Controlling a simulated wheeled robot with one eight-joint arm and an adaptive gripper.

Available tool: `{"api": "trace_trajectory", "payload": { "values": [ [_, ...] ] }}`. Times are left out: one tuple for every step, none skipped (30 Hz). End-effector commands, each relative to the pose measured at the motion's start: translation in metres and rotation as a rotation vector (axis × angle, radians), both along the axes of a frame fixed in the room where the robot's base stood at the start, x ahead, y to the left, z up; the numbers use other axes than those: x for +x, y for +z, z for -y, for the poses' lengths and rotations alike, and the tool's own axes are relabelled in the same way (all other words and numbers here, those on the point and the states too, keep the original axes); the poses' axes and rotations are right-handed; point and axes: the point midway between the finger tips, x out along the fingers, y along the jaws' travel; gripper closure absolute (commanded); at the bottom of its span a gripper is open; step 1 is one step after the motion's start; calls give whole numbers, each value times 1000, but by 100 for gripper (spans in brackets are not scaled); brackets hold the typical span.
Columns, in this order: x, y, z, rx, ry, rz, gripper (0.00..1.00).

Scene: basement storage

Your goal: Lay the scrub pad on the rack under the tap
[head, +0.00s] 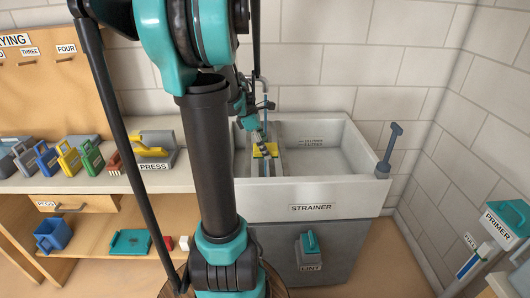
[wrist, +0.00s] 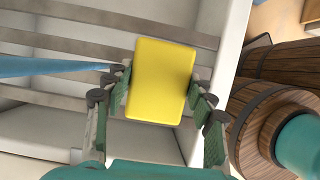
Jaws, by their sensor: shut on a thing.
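The scrub pad is a yellow block (wrist: 165,78) held between the fingers of my gripper (wrist: 158,100) in the wrist view. In the head view the yellow pad (head: 261,151) shows small at the gripper (head: 262,140), inside the left part of the sink. The rack shows as grey slats (wrist: 60,40) beyond and below the pad in the wrist view. I cannot tell whether the pad touches them. A blue tap (head: 262,84) rises behind the sink, partly hidden by my arm; a blue rod (wrist: 50,66), likely its spout, reaches in beside the left fingers.
The pale sink (head: 310,198) is labelled STRAINER, and its right basin is empty. A wooden barrel (wrist: 268,115) appears at right in the wrist view.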

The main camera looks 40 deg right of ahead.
Motion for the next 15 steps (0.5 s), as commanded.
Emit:
{"api": "trace_trajectory", "payload": {
  "values": [
    [5, 0, 4, 0, 0, 0, 76],
    [7, 0, 6, 0, 0, 0, 76],
    [9, 0, 7, 0, 0, 0, 76],
    [10, 0, 8, 0, 0, 0, 76],
    [11, 0, 9, 0, 0, 0, 76],
    [13, 0, 11, 0, 0, 0, 76],
    [15, 0, 13, 0, 0, 0, 76],
    [18, 0, 15, 0, 0, 0, 76],
    [19, -5, 16, 0, 0, 0, 76],
    [19, -10, 16, 0, 0, 0, 76],
    [18, -15, 16, 0, 0, 0, 76],
    [18, -21, 15, 0, 0, 0, 76],
    [18, -24, 15, 0, 0, 0, 76],
    [18, -28, 15, 0, 0, 0, 76],
    [18, -31, 15, 0, 0, 0, 76]
  ]
}}
